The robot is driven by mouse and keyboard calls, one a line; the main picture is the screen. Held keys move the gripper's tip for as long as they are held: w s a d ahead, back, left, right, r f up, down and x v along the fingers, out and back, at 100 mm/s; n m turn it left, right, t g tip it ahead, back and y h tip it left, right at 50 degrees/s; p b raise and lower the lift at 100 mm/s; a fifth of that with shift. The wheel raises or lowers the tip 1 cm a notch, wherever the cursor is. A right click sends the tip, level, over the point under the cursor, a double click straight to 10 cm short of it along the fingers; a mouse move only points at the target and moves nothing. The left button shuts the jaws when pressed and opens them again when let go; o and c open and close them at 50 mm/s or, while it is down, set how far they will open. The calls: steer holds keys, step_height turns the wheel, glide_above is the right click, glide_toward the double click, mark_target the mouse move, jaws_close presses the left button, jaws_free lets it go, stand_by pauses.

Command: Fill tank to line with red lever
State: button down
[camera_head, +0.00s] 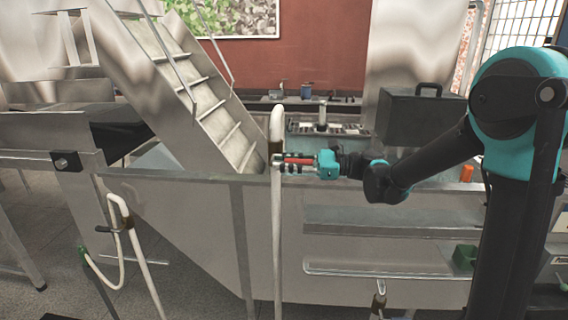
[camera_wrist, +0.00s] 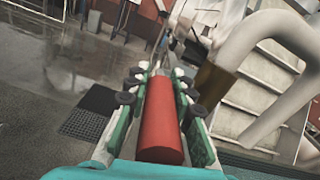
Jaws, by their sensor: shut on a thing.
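The red lever (camera_wrist: 160,120) is a thick red cylinder lying lengthwise between the two green-sided fingers of my gripper (camera_wrist: 158,92) in the wrist view. The fingers are shut on it from both sides. In the head view my gripper (camera_head: 287,163) reaches left to the white pipe (camera_head: 277,220), and a short red piece of the lever (camera_head: 298,157) shows between the fingers. The pipe bends over at its top and has a brown collar (camera_wrist: 213,82) beside the lever. The large metal tank (camera_head: 200,225) stands around and below the pipe. I cannot make out a fill line.
Metal stairs (camera_head: 205,95) rise behind the tank. A black case (camera_head: 415,115) stands behind my arm at the right. A second white hose (camera_head: 112,225) hangs on the tank's left front. A metal shelf (camera_head: 385,220) juts from the front right.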

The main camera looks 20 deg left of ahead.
steer(key=shift+r, duration=0.1)
steer(key=shift+r+t+h, duration=0.3)
steer(key=shift+t+h, duration=0.2)
steer(key=shift+h, duration=0.8)
steer(key=c, duration=1.3)
jaws_free()
steer(key=v, duration=1.2)
